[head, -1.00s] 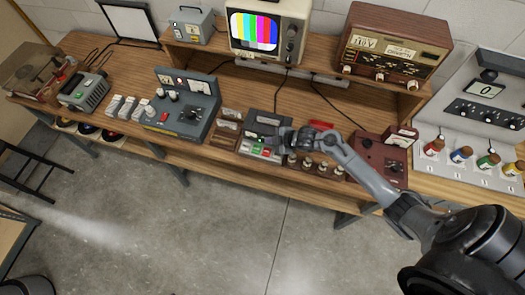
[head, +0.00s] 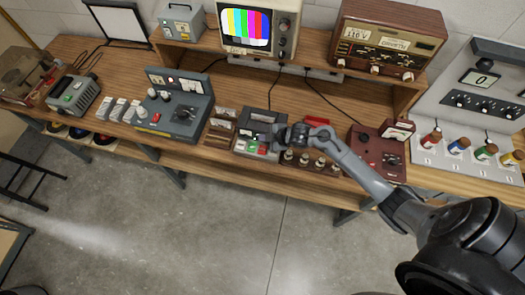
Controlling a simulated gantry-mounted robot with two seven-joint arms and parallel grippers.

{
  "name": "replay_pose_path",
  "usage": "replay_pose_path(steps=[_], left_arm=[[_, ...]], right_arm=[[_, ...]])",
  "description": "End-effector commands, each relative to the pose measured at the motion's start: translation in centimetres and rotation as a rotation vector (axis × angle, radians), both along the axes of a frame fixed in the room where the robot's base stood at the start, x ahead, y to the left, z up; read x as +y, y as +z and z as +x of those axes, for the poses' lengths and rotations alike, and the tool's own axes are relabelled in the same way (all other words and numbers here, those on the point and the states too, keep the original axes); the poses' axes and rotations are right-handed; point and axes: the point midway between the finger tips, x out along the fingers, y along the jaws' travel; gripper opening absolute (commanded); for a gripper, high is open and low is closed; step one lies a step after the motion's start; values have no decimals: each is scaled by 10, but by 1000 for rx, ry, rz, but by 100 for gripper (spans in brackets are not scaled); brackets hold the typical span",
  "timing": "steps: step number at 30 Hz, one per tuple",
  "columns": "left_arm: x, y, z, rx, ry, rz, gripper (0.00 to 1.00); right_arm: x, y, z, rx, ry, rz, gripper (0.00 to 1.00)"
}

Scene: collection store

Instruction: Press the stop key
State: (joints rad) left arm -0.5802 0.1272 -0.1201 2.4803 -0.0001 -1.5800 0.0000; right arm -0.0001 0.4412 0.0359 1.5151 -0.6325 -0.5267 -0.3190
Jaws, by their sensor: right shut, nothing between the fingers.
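The cassette recorder (head: 257,127) is a dark and pale box on the bench, near the middle of the head view. Its front row has pale keys, a green key (head: 252,147) and a red key (head: 263,150). Labels are too small to read, so I cannot tell which key is the stop key. My right gripper (head: 277,141) is shut and empty, over the right end of the recorder beside the red key. It hides that corner, and I cannot tell whether it touches a key. My left gripper is not in view.
A dark red box (head: 372,150) is farther right. A small wooden rack (head: 221,128) and a grey control panel (head: 183,112) stand to the left. A television (head: 258,27) is behind.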

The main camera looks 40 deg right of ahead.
Motion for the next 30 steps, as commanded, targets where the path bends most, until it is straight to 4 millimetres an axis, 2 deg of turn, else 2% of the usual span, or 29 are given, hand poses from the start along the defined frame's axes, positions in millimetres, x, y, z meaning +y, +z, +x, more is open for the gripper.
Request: replay_pose_path(steps=[1,10,18,30], left_arm=[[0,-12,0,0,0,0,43],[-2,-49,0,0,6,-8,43],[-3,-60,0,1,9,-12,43],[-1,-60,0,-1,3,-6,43]], right_arm=[[0,-12,0,0,-1,1,0],[0,-48,0,0,-1,1,0],[0,-65,0,-1,1,1,0],[0,-67,0,0,0,1,0]])
